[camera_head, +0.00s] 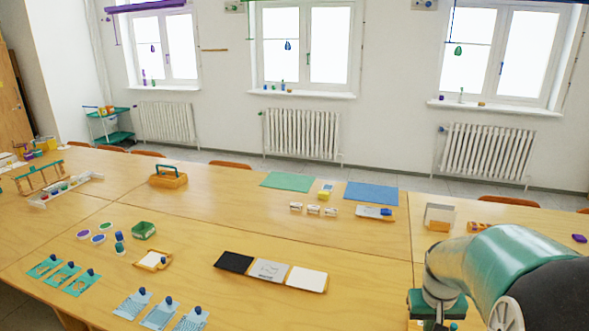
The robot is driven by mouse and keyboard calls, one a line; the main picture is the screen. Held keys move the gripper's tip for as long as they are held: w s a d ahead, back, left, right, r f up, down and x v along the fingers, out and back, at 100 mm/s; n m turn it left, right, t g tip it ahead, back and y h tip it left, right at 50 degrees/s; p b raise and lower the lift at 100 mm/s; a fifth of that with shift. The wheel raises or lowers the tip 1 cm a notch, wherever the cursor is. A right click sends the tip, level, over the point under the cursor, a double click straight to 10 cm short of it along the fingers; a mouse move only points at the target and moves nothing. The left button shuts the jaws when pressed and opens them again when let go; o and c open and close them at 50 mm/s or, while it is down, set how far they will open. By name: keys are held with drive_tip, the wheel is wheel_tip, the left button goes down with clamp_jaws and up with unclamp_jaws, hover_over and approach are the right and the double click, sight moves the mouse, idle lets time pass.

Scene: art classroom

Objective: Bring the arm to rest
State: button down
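My arm (510,262) reaches in from the lower right corner, over the near right part of the wooden table. It is bent, with a green and silver upper link. My gripper (437,308) hangs at the lower end of the arm at the bottom edge of the picture. Its fingertips are cut off or too small to make out, so I cannot tell whether it is open or holds anything.
The long table (370,255) holds a panel of black, grey and white squares (270,270) left of my arm. A bookend-like white and wooden holder (439,217) stands close behind the arm. Green sheet (288,181) and blue sheet (371,193) lie farther back.

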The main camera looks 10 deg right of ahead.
drive_tip(key=s+a+r+n+t, duration=0.1)
drive_tip(key=a+r, duration=0.3)
drive_tip(key=a, duration=0.4)
drive_tip(key=s+a+r+n+t+y, duration=0.1)
drive_tip(key=s+a+r, duration=0.3)
drive_tip(key=a, duration=0.4)
drive_tip(key=s+a+r+n+t, duration=0.2)
drive_tip(key=a+r, duration=0.3)
drive_tip(key=a, duration=0.4)
drive_tip(key=shift+s+r+t+y, duration=0.2)
drive_tip(key=shift+r+t+y, duration=0.05)
drive_tip(key=shift+t+y, duration=0.05)
